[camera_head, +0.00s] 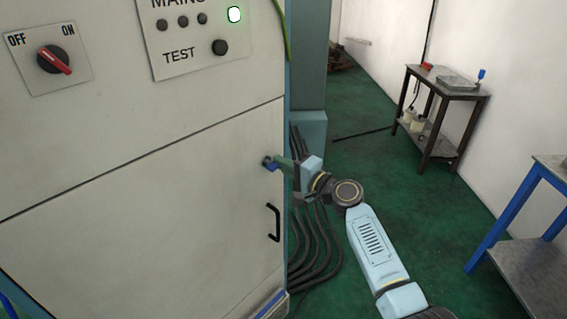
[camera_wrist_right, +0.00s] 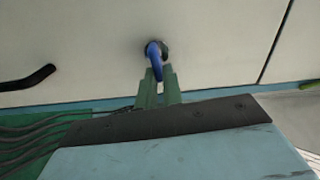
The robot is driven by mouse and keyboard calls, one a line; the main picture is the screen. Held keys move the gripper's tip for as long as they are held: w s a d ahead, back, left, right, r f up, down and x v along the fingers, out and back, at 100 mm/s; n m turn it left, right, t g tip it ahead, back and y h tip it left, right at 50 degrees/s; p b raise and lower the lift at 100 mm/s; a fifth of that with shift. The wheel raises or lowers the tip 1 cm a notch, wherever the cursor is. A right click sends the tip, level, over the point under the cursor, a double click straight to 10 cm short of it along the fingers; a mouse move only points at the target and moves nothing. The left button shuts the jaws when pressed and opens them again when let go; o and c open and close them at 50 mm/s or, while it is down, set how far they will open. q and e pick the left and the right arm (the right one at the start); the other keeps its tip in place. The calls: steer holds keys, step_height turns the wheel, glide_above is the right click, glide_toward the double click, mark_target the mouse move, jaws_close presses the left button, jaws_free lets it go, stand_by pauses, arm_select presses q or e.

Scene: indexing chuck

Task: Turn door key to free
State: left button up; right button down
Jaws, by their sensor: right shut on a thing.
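The door key is a small blue piece (camera_head: 271,166) in a dark round lock near the right edge of the cabinet's lower door (camera_head: 150,220). In the right wrist view the blue key (camera_wrist_right: 154,54) stands out from the lock and its bow hangs down. My right gripper (camera_head: 274,164) reaches the lock from the right, and its green fingers (camera_wrist_right: 157,78) are shut on the key. The fingers hide part of the bow. The lower door sits flush with the cabinet front. My left gripper is not in view.
A black door handle (camera_head: 275,223) is below the lock. Black cables (camera_head: 312,240) run beside the cabinet. A side table (camera_head: 445,90) and green floor lie at right.

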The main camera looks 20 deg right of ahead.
steer(key=shift+f+m, duration=0.1)
steer(key=shift+m, duration=0.6)
steer(key=c, duration=1.5)
jaws_free()
steer(key=shift+c, duration=0.2)
steer(key=v, duration=1.3)
steer(key=shift+s+p, duration=0.2)
steer(key=shift+p, duration=0.1)
steer(key=shift+d, duration=0.1)
